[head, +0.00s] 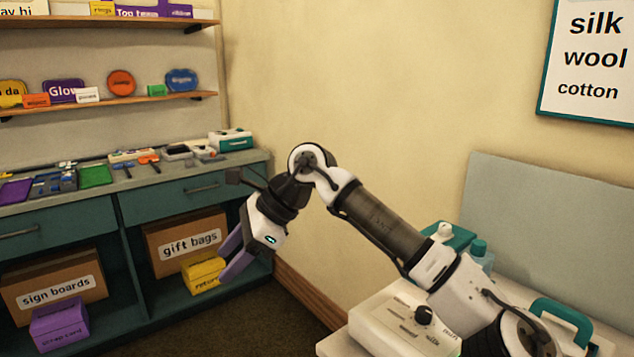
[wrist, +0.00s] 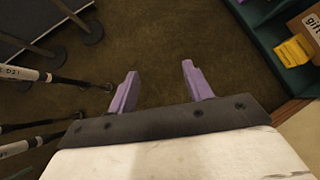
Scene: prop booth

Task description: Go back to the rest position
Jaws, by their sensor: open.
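My gripper (head: 232,256) hangs at the end of my bent arm in the head view, in front of the teal counter's right end. Its purple fingers point down and to the left. In the wrist view my gripper (wrist: 158,85) shows its two fingers spread apart with nothing between them. Only dark floor (wrist: 155,50) lies beyond the fingertips. My gripper is clear of the counter and holds nothing.
The teal counter (head: 150,198) bears several small items. Below are a gift bags box (head: 187,242), a yellow box (head: 203,275), a sign boards box (head: 55,287) and a purple box (head: 60,325). A white machine (head: 400,322) stands under my arm.

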